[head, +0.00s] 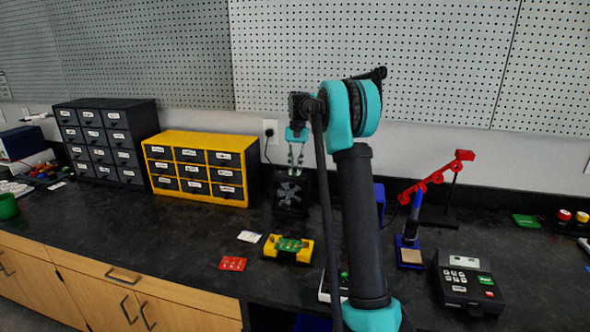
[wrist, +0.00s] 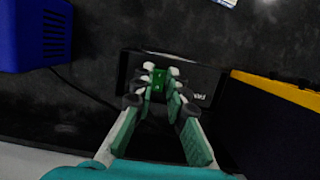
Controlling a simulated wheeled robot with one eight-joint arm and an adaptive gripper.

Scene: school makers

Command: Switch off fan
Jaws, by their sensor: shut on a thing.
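The fan (head: 289,193) is a small black box with a dark grille, standing against the back of the black bench in the head view. In the wrist view I look down on the top of the fan (wrist: 205,82), which bears a white label. My gripper (head: 295,166) points down onto the fan's top from above. In the wrist view my gripper (wrist: 159,88) has its fingertips closed around a small green switch (wrist: 157,82) on the fan's top. The fingers partly hide the switch, so I cannot tell its position.
A yellow drawer cabinet (head: 198,134) stands close to the fan's left. A blue device (wrist: 36,34) sits beside the fan in the wrist view. A yellow holder with a green board (head: 288,248) and a red card (head: 233,263) lie in front.

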